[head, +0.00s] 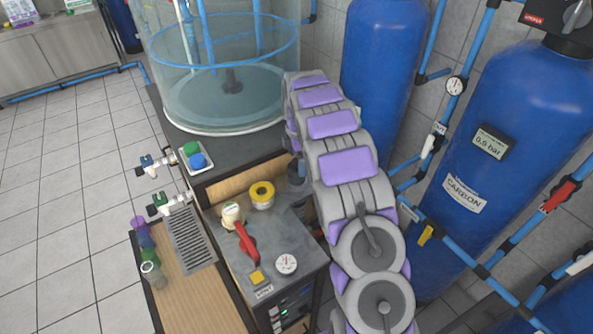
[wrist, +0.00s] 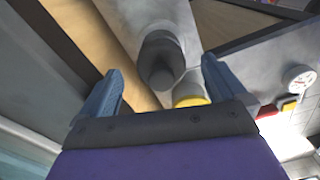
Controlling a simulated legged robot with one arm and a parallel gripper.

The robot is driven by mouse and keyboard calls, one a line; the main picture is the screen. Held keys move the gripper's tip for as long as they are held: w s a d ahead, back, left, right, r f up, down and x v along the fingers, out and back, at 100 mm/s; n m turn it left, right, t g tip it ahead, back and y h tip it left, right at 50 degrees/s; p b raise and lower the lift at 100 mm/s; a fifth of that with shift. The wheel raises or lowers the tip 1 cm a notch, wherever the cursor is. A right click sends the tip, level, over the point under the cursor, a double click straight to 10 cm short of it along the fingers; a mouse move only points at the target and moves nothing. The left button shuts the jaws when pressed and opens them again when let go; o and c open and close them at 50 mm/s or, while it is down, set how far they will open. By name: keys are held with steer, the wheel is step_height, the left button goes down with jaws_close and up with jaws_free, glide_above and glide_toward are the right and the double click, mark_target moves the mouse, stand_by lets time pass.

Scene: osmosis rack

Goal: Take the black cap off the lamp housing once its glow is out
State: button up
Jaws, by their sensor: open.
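In the wrist view, a dark, rounded cap (wrist: 160,58) sits at the end of a light grey body, which I take to be the lamp housing. My gripper (wrist: 163,72) is open, with one blue-grey finger on each side of the cap in the picture. I see no contact, and the depth between cap and fingers is hard to tell. No glow shows on the visible parts. In the head view, a dark grey cylinder (head: 298,178) stands beside my arm, partly hidden by it. My gripper's fingers are not clear there.
The bench top (head: 232,272) holds a yellow ring (head: 262,195), a red-handled valve (head: 246,242) and a round gauge (head: 287,264). A clear tank (head: 222,100) stands behind to the left. Blue tanks (head: 385,45) and pipes crowd the right. Open tiled floor (head: 65,215) lies left.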

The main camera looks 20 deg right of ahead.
step_height(320, 180, down, 5)
steer(key=shift+r+b, duration=0.15)
steer(key=shift+b, duration=0.3)
steer(key=shift+c, duration=0.3)
steer(key=shift+r, duration=0.1)
steer(key=c, duration=1)
